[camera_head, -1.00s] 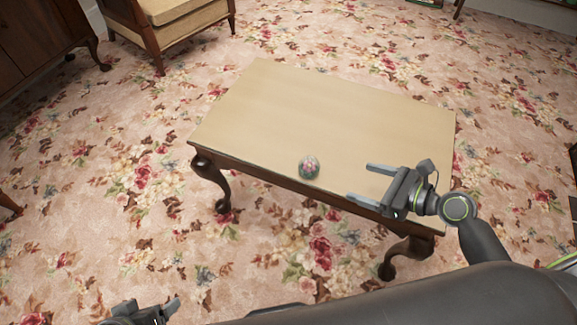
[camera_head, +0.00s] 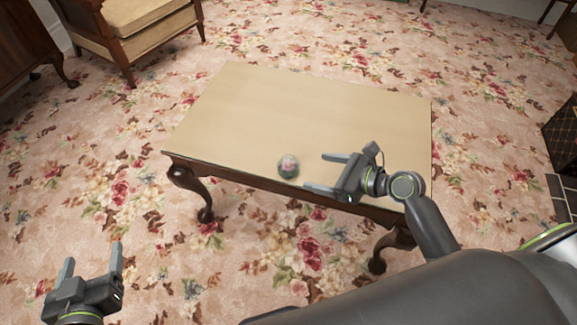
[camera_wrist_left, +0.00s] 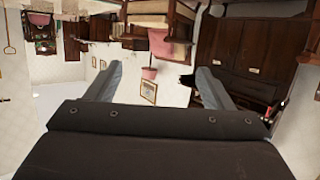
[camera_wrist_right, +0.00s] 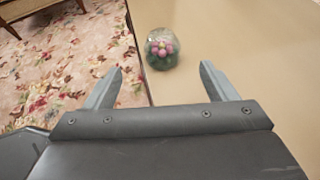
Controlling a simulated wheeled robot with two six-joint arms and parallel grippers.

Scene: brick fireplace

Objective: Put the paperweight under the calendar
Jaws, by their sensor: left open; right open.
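The paperweight (camera_head: 288,166) is a small glass ball with pink and green inside. It rests near the front edge of the tan-topped table (camera_head: 300,110). In the right wrist view the paperweight (camera_wrist_right: 161,48) lies just beyond the open fingertips, apart from them. My right gripper (camera_head: 318,172) is open and empty, over the table's front edge to the right of the paperweight, fingers pointing at it. My left gripper (camera_head: 92,257) is open and empty, away from the table at the lower left. No calendar can be made out in these frames.
The table has dark curved legs and is otherwise bare. An armchair (camera_head: 135,30) stands at the back left, beside a dark wooden cabinet (camera_head: 22,45). A dark object (camera_head: 562,135) stands at the right edge. Floral carpet around the table is open.

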